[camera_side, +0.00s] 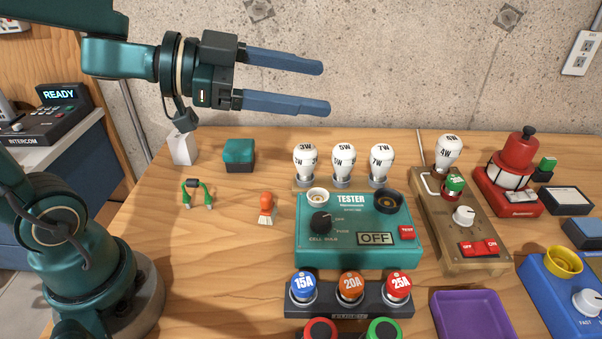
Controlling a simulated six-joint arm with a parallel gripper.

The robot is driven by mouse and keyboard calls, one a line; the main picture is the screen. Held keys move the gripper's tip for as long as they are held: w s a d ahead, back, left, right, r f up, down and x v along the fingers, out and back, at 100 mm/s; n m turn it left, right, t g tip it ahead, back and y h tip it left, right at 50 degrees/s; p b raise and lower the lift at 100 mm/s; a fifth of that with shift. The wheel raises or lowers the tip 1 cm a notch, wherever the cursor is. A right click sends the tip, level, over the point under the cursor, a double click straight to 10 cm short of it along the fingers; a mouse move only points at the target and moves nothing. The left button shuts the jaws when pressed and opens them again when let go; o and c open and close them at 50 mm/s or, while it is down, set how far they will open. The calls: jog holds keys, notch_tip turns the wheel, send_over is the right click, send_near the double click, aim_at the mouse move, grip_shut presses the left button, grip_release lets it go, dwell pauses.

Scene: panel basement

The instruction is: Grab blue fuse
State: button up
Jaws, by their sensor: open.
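The blue fuse (304,287), marked 15A, stands upright in the left seat of a dark fuse holder (348,312) at the bottom centre. An orange fuse marked 20A (350,287) and a red fuse marked 25A (398,287) stand beside it in the same holder. My gripper (326,87) is open and empty. Its two blue fingers point right, high above the back of the table, far above and behind the blue fuse.
The green tester box (310,254) stands just behind the fuse holder. Several white bulbs (343,165) stand behind the tester. Red and green round knobs (384,329) sit in front of the holder. A purple tray (472,318) lies to its right. The table's left part is mostly clear.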

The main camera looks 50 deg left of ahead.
jog(key=s+d+f+m+g+h, duration=0.3)
jog(key=s+d+f+g+h, duration=0.15)
jog(key=s+g, duration=0.4)
send_near(304, 281)
jog(key=x, duration=0.5)
jog(key=shift+f, duration=0.45)
jog(key=shift+y, duration=0.25)
jog(key=shift+x, duration=2.55)
grip_shut()
jog(key=shift+r, duration=0.1)
